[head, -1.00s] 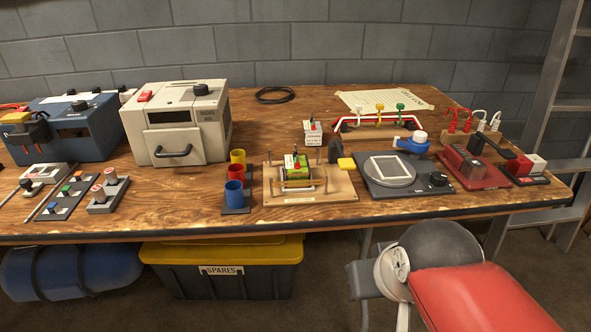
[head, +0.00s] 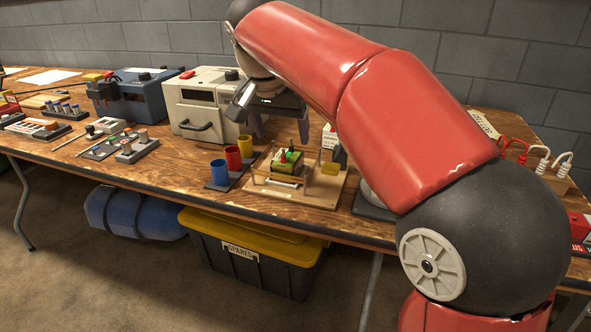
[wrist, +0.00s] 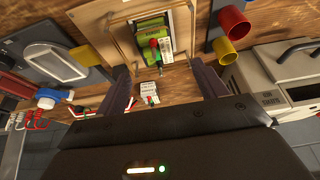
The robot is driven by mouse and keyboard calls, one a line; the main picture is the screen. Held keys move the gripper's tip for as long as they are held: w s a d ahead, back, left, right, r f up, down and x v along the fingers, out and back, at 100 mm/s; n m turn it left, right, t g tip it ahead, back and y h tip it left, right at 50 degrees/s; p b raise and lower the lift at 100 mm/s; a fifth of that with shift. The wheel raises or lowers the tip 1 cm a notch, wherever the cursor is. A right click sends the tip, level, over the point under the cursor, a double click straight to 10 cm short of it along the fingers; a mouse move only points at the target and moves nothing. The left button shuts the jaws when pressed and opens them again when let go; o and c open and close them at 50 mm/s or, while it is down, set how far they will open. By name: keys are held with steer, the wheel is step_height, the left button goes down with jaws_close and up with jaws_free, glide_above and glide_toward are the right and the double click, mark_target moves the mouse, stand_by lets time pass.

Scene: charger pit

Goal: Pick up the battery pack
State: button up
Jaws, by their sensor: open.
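What looks like the battery pack, a green and yellow block (head: 286,162) with a red-and-green piece on top, sits on a wooden board (head: 322,193) among thin metal posts. In the wrist view the green block (wrist: 152,32) lies upright in its frame at the top, beyond my fingertips. My gripper (head: 281,137) is open and empty, above and behind the board near the beige machine.
Blue, red and yellow cups (head: 233,158) stand left of the board. The beige machine (head: 203,108) is behind them. A small white labelled box (wrist: 148,88) stands behind the board. A scale-like device (wrist: 58,62) is on its other side. My arm hides much of the right bench.

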mark_target(288, 156)
steer(key=x, duration=0.2)
steer(key=b+x, duration=0.1)
steer(key=x, duration=0.4)
steer(key=shift+s+d+f, duration=0.1)
steer(key=shift+s+f, duration=0.05)
steer(key=shift+f, duration=0.3)
steer(key=shift+r, duration=0.15)
steer(key=c, duration=1.4)
